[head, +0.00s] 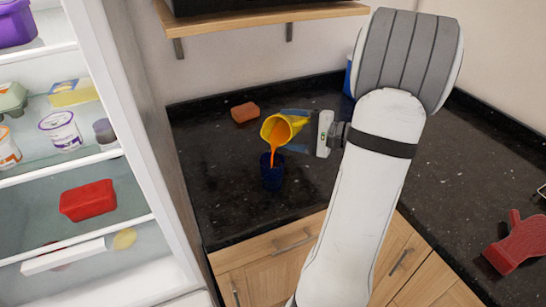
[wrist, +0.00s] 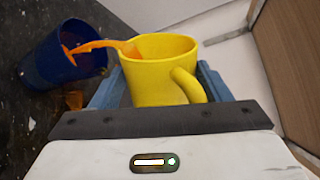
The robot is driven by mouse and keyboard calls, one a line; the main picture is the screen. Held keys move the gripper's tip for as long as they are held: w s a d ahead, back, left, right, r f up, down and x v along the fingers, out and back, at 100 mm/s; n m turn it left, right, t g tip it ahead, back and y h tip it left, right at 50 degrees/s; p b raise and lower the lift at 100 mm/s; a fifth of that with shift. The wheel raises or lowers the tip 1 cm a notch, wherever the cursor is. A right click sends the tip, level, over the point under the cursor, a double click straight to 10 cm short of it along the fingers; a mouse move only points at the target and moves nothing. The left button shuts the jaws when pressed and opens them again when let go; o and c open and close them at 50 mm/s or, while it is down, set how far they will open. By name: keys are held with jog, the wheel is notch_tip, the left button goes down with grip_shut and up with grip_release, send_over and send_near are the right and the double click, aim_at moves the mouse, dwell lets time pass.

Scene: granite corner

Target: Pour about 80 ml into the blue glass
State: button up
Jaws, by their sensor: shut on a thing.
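The blue glass (head: 272,178) stands on the dark granite counter in the head view. It also shows in the wrist view (wrist: 50,65) at the upper left. A yellow mug (head: 272,129) is tilted above it, and a stream of orange liquid (head: 273,152) runs from its rim toward the glass's mouth. My gripper (head: 296,123) is shut on the mug, its blue fingers on either side of it in the wrist view. The mug's handle (wrist: 190,86) faces my gripper's body. An orange patch (wrist: 74,99) shows near the glass. The liquid level in the glass cannot be read.
An orange-brown block (head: 244,112) lies on the counter behind the glass. A blue object (head: 348,76) stands at the back, partly hidden by my arm. A red mitt (head: 516,243) lies at the right. The open fridge (head: 133,130) bounds the left side, with a wooden shelf (head: 260,20) above.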

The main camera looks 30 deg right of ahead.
aim_at(299, 129)
jog(key=shift+w+d+r+m+p, duration=0.2)
jog(key=shift+r+m+p, duration=0.15)
jog(key=shift+m+p, duration=0.25)
jog(key=shift+w+d+r+m+p, duration=0.15)
jog(key=shift+r+m+p, duration=0.15)
jog(key=shift+m+p, duration=0.25)
jog(key=shift+d+f+m+y+p, duration=0.15)
jog(key=shift+f+m+y+p, duration=0.25)
jog(key=shift+f+m, duration=0.5)
jog(key=shift+w+d+f+m, duration=0.1)
jog(key=shift+f+m, duration=0.05)
jog(key=shift+m, duration=0.4)
jog(key=shift+p, duration=0.4)
